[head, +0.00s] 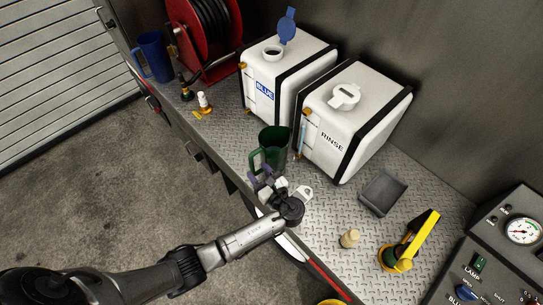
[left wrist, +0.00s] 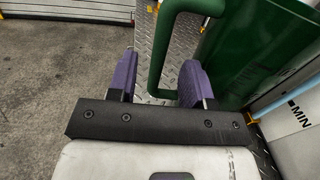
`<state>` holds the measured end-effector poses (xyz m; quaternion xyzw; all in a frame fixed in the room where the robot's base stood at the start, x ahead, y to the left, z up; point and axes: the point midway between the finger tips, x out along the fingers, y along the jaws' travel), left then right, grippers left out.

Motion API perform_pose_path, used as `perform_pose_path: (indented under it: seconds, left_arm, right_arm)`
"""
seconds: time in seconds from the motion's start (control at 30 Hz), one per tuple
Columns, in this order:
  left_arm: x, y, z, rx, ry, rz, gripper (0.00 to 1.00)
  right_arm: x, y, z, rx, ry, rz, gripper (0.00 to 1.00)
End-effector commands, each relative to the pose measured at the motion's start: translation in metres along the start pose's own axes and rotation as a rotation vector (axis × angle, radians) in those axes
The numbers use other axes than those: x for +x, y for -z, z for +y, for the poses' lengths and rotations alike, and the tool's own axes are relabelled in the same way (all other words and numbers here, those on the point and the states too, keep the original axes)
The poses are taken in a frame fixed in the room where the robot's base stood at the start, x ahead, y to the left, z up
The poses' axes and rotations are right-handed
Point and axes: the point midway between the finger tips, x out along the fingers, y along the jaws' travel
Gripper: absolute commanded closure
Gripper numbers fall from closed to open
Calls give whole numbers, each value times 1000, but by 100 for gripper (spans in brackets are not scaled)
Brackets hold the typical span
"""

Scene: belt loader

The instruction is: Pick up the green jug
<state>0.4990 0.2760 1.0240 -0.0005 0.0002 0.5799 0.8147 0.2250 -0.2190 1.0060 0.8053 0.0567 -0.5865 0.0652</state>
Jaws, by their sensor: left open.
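The green jug (head: 273,146) stands upright on the metal checker-plate deck, in front of the white tanks. Its handle points to the left in the head view. In the left wrist view the jug (left wrist: 262,55) fills the upper right, and its handle (left wrist: 165,50) runs between the two purple fingers. My left gripper (head: 261,178) is at the jug's near side, and in the left wrist view it (left wrist: 153,78) is open around the handle, with a gap to the left finger. The right finger is close to the handle and jug; I cannot tell whether it touches. My right gripper is not in view.
White tanks marked BLUE (head: 277,70) and RINSE (head: 350,115) stand behind the jug. A blue jug (head: 154,57) and red hose reel (head: 205,35) are at the upper left. A grey tray (head: 383,193), a beige stopper (head: 349,238) and a yellow-handled item (head: 412,240) lie to the right.

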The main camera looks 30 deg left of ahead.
Motion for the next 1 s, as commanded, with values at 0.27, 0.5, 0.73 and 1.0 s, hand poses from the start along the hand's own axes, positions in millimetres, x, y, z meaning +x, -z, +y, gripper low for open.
perform_pose_path:
  seconds: [0.27,0.5,0.73,1.0]
  left_arm:
    - [36,-2,1,2,-1,-2,54]
    - [40,-1,1,1,1,1,54]
    - [39,-1,1,1,0,0,73]
    - [39,-1,1,2,0,0,99]
  right_arm:
    - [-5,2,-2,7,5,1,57]
    - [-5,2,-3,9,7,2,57]
    - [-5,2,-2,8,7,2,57]
    - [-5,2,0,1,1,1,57]
